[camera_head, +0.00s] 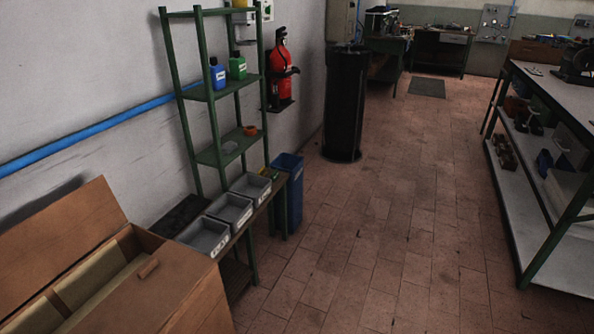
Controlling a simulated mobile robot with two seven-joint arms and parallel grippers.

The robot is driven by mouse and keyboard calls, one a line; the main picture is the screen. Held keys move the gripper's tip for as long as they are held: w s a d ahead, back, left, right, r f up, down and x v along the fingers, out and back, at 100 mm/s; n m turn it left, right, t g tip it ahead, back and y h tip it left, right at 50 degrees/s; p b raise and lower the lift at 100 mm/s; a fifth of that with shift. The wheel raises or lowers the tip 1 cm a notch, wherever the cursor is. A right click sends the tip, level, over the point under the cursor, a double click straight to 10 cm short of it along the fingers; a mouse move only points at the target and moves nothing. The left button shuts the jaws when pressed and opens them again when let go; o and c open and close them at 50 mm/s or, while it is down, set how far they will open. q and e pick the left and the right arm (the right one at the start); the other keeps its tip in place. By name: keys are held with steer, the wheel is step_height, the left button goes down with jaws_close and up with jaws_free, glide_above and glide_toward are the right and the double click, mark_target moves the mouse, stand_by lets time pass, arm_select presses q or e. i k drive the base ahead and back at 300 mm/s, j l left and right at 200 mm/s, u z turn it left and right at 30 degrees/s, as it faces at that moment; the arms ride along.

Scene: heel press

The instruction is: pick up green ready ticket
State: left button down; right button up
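I cannot make out a green ready ticket for certain. A small yellow-green item (267,172) shows at the far end of the low bench, beside the blue bin, too small to identify. Three grey trays (231,209) with white labels stand in a row on the low bench; what they hold is too dark to tell. Neither of my grippers is in view.
An open wooden crate (185,280) fills the lower left. A green shelf rack (208,155) holds blue and green bottles. A blue bin (287,195) and a black cylinder (344,105) stand beyond. A long workbench (560,98) is right. The tiled floor (400,230) between is clear.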

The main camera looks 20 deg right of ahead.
mark_target(276, 174)
steer(key=l, duration=0.6)
steer(key=i+l, duration=0.15)
steer(key=l, duration=1)
